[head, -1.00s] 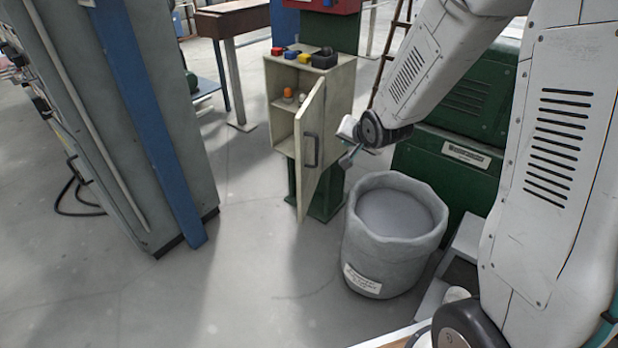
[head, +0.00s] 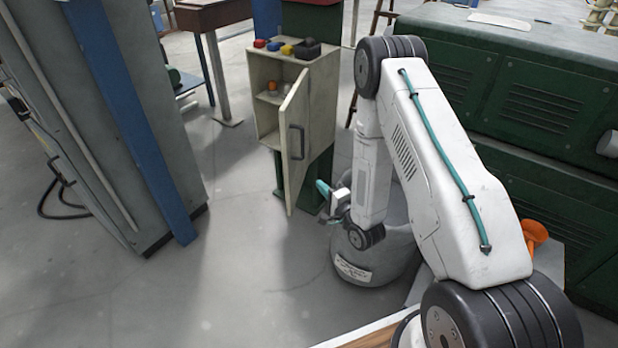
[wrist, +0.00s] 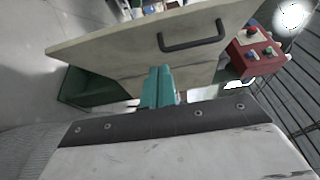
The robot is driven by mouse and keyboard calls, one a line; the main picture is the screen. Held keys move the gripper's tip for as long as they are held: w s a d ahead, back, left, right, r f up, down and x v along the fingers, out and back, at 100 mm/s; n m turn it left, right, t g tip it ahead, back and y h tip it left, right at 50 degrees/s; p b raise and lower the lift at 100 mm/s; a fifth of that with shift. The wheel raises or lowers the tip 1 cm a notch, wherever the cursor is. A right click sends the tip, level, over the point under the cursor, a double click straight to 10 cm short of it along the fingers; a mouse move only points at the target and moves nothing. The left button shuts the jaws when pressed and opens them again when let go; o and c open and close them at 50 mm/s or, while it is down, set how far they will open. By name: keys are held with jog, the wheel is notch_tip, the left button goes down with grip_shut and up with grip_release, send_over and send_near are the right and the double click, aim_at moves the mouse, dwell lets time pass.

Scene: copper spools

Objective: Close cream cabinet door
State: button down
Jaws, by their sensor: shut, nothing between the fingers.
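The cream cabinet (head: 318,95) stands on a green base in the head view. Its door (head: 293,150) is swung open toward me, hinged at the right, with a dark handle (head: 296,142) on its outer face. Inside, small orange items sit on a shelf. My gripper (head: 321,200) is to the right of the door, low, near its bottom edge. In the wrist view the teal fingers (wrist: 160,85) are shut together and empty, in front of the door's outer face (wrist: 125,55), below the handle (wrist: 192,37). I cannot tell whether they touch the door.
A grey bin (head: 370,262) stands below my arm. A tall grey cabinet with a blue post (head: 130,120) is at the left. Green lockers (head: 545,110) are at the right. Several coloured items rest on the cabinet top. The floor left of the door is clear.

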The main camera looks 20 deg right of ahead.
send_near(289, 162)
jog(key=w+d, duration=0.2)
jog(key=w, duration=0.1)
jog(key=shift+w+a+f, duration=0.15)
jog(key=shift+w+a, duration=1.3)
jog(key=shift+a, duration=0.15)
